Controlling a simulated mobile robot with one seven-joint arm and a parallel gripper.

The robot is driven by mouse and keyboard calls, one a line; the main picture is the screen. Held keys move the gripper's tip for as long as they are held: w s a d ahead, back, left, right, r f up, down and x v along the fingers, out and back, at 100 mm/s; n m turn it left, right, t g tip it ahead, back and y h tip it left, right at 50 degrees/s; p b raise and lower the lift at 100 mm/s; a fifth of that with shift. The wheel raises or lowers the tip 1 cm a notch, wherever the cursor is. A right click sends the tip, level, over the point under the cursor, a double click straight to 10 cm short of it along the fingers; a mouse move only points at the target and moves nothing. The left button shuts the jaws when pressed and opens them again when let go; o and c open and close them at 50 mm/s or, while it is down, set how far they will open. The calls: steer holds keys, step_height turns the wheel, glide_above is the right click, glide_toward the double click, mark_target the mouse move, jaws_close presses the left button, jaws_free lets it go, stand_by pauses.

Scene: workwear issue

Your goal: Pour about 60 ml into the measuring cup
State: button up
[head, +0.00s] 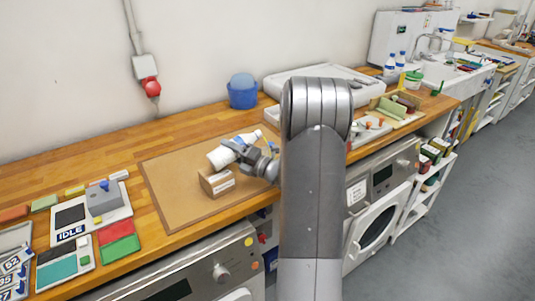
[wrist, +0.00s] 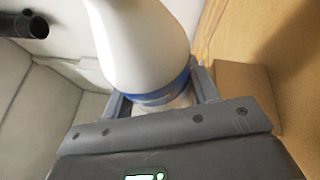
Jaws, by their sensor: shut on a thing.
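My gripper (head: 243,152) is shut on a white bottle with a blue band (head: 220,157), above the brown mat (head: 175,190) on the wooden counter. The bottle leans far over, its wide white end at the lower left and its narrower end at the upper right. In the wrist view the white bottle (wrist: 140,45) rises from between the fingers, with the blue band close to them. I cannot make out a measuring cup in either view. I cannot see any liquid flowing.
A small brown box with a white label (head: 216,183) stands on the mat just below the bottle. A blue tub (head: 242,91) is behind. A grey device marked IDLE (head: 85,215) and coloured blocks lie to the left. The mat's left part is clear.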

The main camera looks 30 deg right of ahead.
steer(key=shift+a+r+n+g, duration=0.3)
steer(key=shift+r+n, duration=0.2)
steer(key=shift+r, duration=0.1)
steer(key=shift+d, duration=0.15)
steer(key=shift+d+r+n+g, duration=0.25)
steer(key=shift+r+n+g, duration=0.1)
steer(key=shift+n, duration=0.45)
stand_by(0.6)
